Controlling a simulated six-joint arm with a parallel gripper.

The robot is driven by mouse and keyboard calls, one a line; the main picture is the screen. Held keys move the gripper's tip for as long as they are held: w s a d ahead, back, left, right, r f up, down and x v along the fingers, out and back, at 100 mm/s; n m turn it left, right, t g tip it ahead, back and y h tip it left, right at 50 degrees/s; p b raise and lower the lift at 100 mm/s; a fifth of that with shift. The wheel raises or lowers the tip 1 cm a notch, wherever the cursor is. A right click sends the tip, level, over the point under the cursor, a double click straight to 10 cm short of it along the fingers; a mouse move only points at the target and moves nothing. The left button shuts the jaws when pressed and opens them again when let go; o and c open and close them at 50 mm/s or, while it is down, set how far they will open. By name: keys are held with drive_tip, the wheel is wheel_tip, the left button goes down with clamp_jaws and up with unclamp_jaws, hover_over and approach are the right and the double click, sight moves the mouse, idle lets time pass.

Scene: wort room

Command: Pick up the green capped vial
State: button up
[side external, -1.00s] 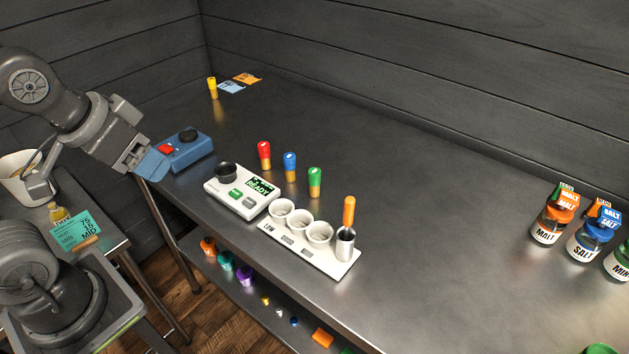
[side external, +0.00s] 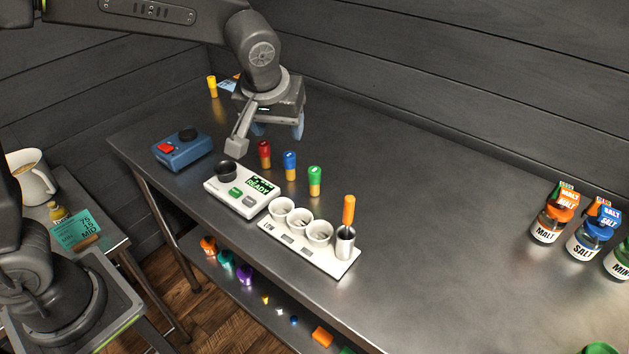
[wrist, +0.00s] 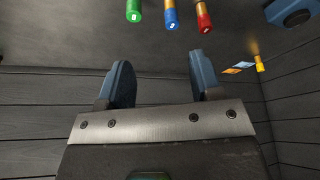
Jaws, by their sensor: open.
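The green capped vial (side external: 314,181) stands upright on the metal bench, at the right end of a row with a blue capped vial (side external: 290,165) and a red capped vial (side external: 264,154). My gripper (side external: 268,131) is open and empty above the bench, behind and left of the row, nearest the red vial. In the wrist view the green vial (wrist: 134,12) is at the top edge, partly cut off, beyond my open fingers (wrist: 160,85). The blue vial (wrist: 170,15) and red vial (wrist: 203,16) are to its right there.
A white device reading READY (side external: 243,190) and a white tray of cups (side external: 313,249) with an orange-handled tool (side external: 348,212) stand in front of the vials. A blue box (side external: 182,150) is at left, a yellow vial (side external: 212,86) at back.

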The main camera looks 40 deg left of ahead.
drive_tip(key=n, duration=0.1)
approach(315, 171)
drive_tip(key=r, duration=0.1)
drive_tip(key=shift+y, duration=0.3)
drive_tip(key=x, duration=0.8)
drive_tip(key=shift+w+d+f, duration=0.15)
drive_tip(key=shift+w+f, duration=0.05)
drive_tip(key=shift+f, duration=0.15)
drive_tip(key=shift+s+x, duration=0.15)
drive_tip(key=shift+x, duration=1.2)
drive_tip(key=shift+s+x, duration=0.15)
drive_tip(key=shift+x, duration=1.2)
drive_tip(key=shift+d+f, duration=0.1)
drive_tip(key=shift+f, duration=0.05)
drive_tip(key=c, duration=1)
